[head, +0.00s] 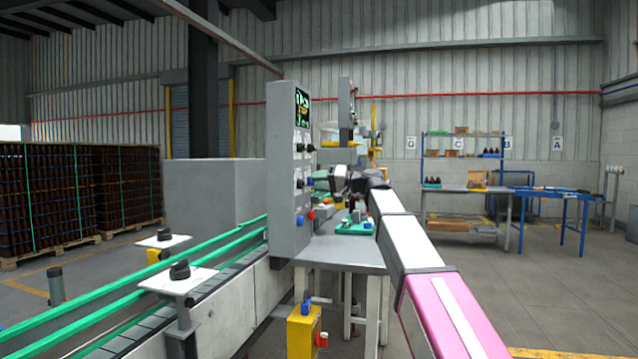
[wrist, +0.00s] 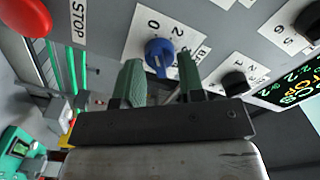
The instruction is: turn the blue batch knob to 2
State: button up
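The blue batch knob (wrist: 159,48) sits on a white scale plate on the grey control panel, with the marks 0 and 2 above it in the wrist view. A pale mark shows on the knob, but I cannot tell for sure which number it points to. My gripper (wrist: 159,66) is open, with one green finger at each side just below the knob in the picture. I cannot tell whether the fingers touch it. In the head view, my gripper (head: 324,184) is in front of the panel, and the blue knob (head: 300,220) shows low on it.
A red STOP button (wrist: 27,17) is left of the knob in the wrist view. A black knob (wrist: 234,83), another black knob (wrist: 309,23) and a lit display (wrist: 297,90) are to the right. A grey table (head: 340,255) stands beside the panel, and a conveyor runs left.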

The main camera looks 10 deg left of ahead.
jog(key=shift+a, duration=0.1)
grip_shut()
jog(key=shift+m, duration=0.3)
jog(key=m, duration=0.9)
jog(key=shift+f, duration=0.15)
dwell(0.5)
